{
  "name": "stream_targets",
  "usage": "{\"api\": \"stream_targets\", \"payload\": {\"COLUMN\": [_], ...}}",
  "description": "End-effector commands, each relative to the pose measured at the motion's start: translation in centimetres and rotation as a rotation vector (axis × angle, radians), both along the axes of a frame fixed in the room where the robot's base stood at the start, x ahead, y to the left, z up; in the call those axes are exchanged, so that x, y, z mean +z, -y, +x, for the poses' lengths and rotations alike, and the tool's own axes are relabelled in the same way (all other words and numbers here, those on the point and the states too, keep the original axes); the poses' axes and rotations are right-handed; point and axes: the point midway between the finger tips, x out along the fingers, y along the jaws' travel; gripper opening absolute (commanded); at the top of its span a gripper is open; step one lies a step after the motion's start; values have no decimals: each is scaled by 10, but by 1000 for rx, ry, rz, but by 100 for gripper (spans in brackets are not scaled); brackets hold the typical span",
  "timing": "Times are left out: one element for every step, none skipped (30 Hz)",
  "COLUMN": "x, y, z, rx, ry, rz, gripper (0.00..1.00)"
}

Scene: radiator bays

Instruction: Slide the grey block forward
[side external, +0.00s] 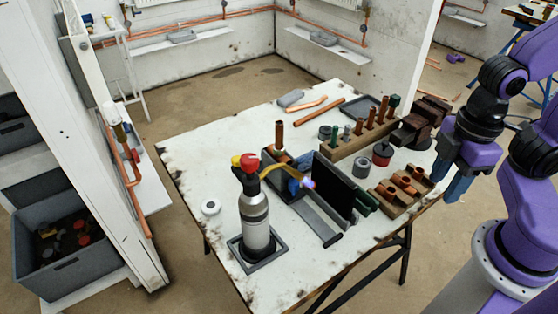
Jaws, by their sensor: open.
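My gripper (450,186) is at the table's right edge, fingers pointing down, well apart from the block. It is open, and I see nothing between the fingers. The near finger partly hides the far one.
A torch on a silver canister (255,215) stands at the front, its flame pointing right. An open grey toolbox (306,170) is mid-table. A wooden rack (358,138) of upright pipes and a vise (424,117) stand right. The table's left part is mostly clear.

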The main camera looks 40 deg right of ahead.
Motion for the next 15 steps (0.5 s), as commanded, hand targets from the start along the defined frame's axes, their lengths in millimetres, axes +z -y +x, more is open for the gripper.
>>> {"api": "stream_targets", "payload": {"x": [0, 0, 0, 0, 0, 0, 0, 0, 0, 0, 0, 0, 0, 0, 1], "y": [0, 0, 0, 0, 0, 0, 0, 0, 0, 0, 0, 0, 0, -1, -4], "z": [0, 0, 0, 0, 0, 0, 0, 0, 0, 0, 0, 0, 0, 1, 4], "rx": [0, 0, 0, 0, 0, 0, 0, 0, 0, 0, 0, 0, 1, 6, 16], "ry": [0, 0, 0, 0, 0, 0, 0, 0, 0, 0, 0, 0, 0, 0, 0], "rz": [0, 0, 0, 0, 0, 0, 0, 0, 0, 0, 0, 0, 0, 0, 0], "gripper": [43, 43, 43, 43, 43, 43, 43, 43, 43, 43, 43, 52, 57, 57, 57]}}
